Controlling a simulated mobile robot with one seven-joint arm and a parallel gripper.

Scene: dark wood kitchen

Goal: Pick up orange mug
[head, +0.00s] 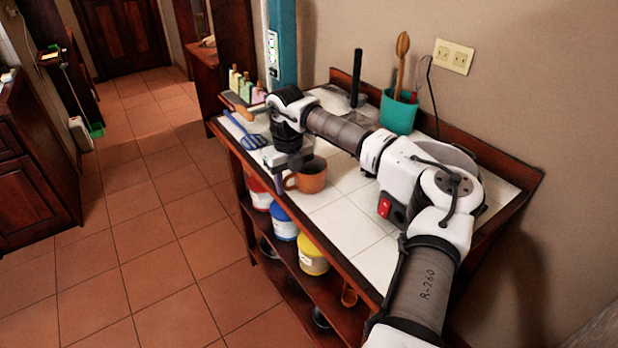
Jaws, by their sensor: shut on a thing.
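The orange mug (311,178) is upright on or just above the white tiled top of the wooden counter, near its front edge. Its handle points left, toward my gripper (287,181). My gripper reaches down at the mug's left side and is shut on the mug, at or near the handle. The fingertips are small and partly hidden, so the exact contact is unclear. I cannot tell whether the mug's base touches the tiles.
A blue slotted spatula (246,134) lies left of the gripper. Several small bottles (245,88) stand behind it. A teal utensil holder (398,112) stands at the back, and a bowl (452,158) sits behind my arm. Tubs (284,224) fill the shelf below.

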